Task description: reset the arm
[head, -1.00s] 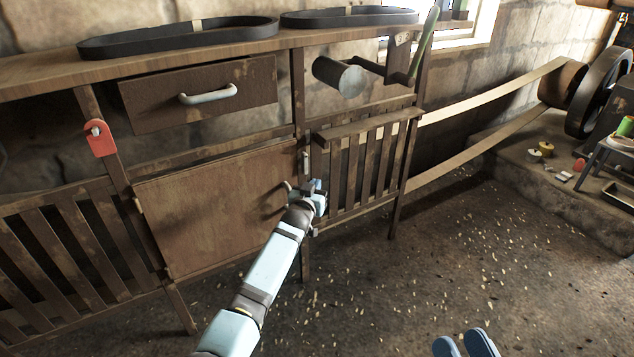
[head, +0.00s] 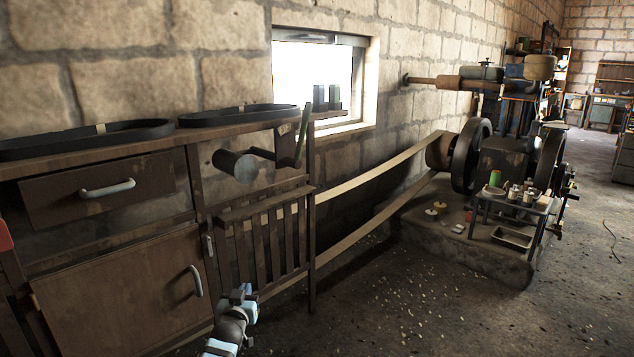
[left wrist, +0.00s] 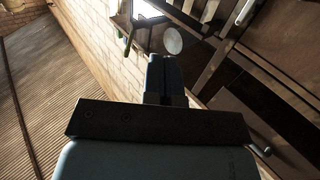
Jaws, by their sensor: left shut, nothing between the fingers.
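My left gripper (head: 240,293) is low in front of the wooden workbench (head: 252,215), to the right of the cabinet door (head: 125,295) and its pale handle (head: 196,281). It looks clear of the handle. In the left wrist view the fingers (left wrist: 165,75) are together with nothing between them. The cabinet door and the drawer (head: 97,188) look shut. My right gripper is not in view.
Two dark belts (head: 239,115) lie on the bench top. A grey cylinder (head: 236,166) sticks out from the bench. A long drive belt (head: 378,172) runs to the engine wheel (head: 471,157). A small stand (head: 513,206) holds parts. The floor in front is open.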

